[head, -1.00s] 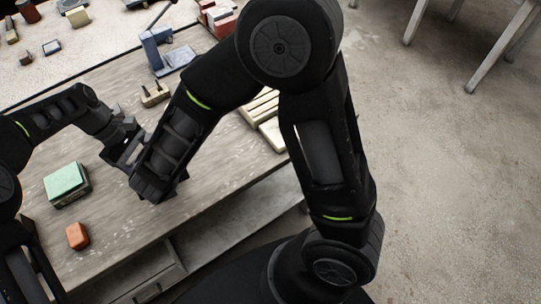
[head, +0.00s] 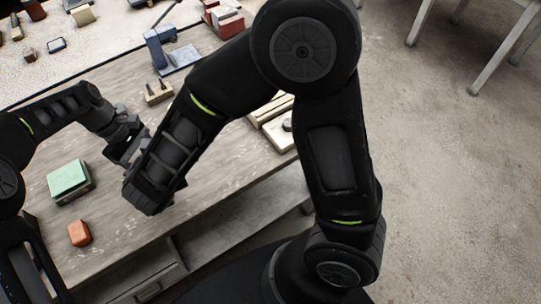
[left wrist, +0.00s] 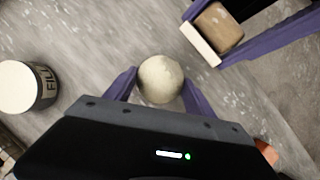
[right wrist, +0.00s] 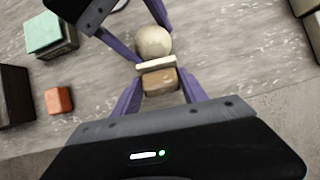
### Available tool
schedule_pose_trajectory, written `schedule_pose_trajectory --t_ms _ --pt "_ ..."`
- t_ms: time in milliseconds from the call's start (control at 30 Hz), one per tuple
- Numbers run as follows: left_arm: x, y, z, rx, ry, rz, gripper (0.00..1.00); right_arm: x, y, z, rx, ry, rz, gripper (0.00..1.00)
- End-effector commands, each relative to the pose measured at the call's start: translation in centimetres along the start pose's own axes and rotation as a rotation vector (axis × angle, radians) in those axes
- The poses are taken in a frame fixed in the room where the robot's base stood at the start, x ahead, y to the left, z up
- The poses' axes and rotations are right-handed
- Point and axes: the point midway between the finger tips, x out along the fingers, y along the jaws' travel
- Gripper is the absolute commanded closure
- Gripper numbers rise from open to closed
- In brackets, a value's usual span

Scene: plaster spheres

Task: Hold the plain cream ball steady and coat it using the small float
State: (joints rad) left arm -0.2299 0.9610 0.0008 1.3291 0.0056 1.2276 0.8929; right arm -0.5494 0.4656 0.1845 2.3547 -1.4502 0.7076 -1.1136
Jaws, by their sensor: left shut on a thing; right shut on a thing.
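The plain cream ball (left wrist: 160,79) sits between the purple fingers of my left gripper (left wrist: 162,92), which is shut on it. The ball also shows in the right wrist view (right wrist: 153,42). My right gripper (right wrist: 158,92) is shut on the small float, which has a brown block (right wrist: 160,82) and a pale cream face (right wrist: 155,65). That face points at the ball and is close to it. The left wrist view shows a narrow gap between them. In the head view my right forearm hides the ball and float.
A tub with lettering (left wrist: 28,86) stands left of the ball in the left wrist view. A green-topped block (head: 68,180) and an orange block (head: 79,233) lie on the table's near left. A cream two-pronged stand (head: 158,92) and a blue device (head: 168,52) are farther back.

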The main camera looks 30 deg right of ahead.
Motion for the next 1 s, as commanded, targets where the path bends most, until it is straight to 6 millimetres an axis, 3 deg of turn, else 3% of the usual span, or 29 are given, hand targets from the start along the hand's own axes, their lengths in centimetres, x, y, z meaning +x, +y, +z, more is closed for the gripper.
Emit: schedule_pose_trajectory --t_ms 333,367,667,833,1000 --pt "-0.07 0.04 0.04 0.000 0.000 0.001 0.73 -0.74 -0.10 -0.33 0.001 0.000 -0.001 1.00" --pt "-0.07 0.04 0.04 0.000 0.000 0.001 0.36 -0.74 -0.09 -0.32 0.001 0.000 -0.001 1.00" --pt "-0.03 0.02 0.02 0.000 0.000 0.000 0.12 -0.72 -0.09 -0.31 0.001 0.000 0.000 1.00" --pt "-0.01 0.01 0.01 0.000 0.000 0.000 0.12 -0.71 -0.09 -0.31 0.001 0.000 0.000 1.00" --pt "0.00 0.00 0.01 0.000 0.000 0.000 0.00 -0.71 -0.09 -0.31 0.001 0.000 0.000 1.00"
